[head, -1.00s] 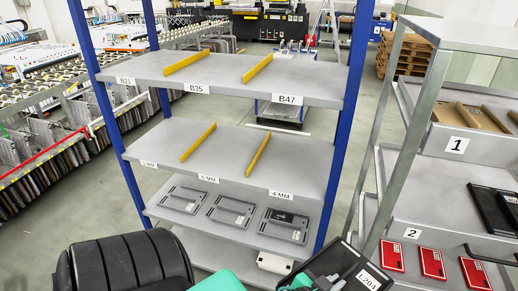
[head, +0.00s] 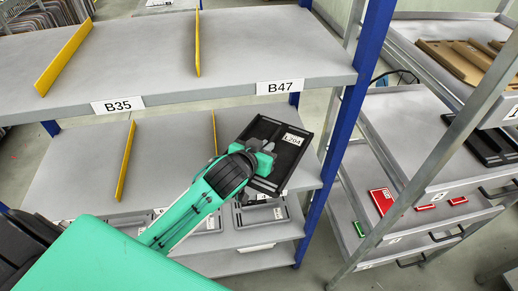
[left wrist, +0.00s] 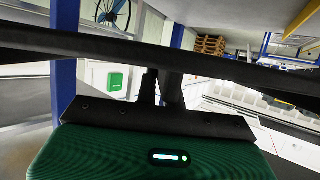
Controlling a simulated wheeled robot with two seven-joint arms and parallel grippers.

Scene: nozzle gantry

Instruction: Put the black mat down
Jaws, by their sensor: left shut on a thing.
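The black mat (head: 288,163) is a dark rectangular panel with a raised rim and a white label reading L204. My left gripper (head: 264,157) is shut on its left side and holds it tilted at the right end of the middle shelf (head: 75,172), below the B47 label. I cannot tell whether the mat touches the shelf. In the left wrist view a dark bar, apparently the mat's edge (left wrist: 160,52), crosses in front of the green gripper body; the fingertips are hard to make out. My right gripper is not in view.
The upper shelf (head: 150,65) overhangs the middle one. Yellow dividers (head: 126,160) split the middle shelf. A blue post (head: 345,125) stands right of the mat. The lower shelf holds grey panels (head: 262,213). A drawer rack with red boxes (head: 382,201) stands to the right.

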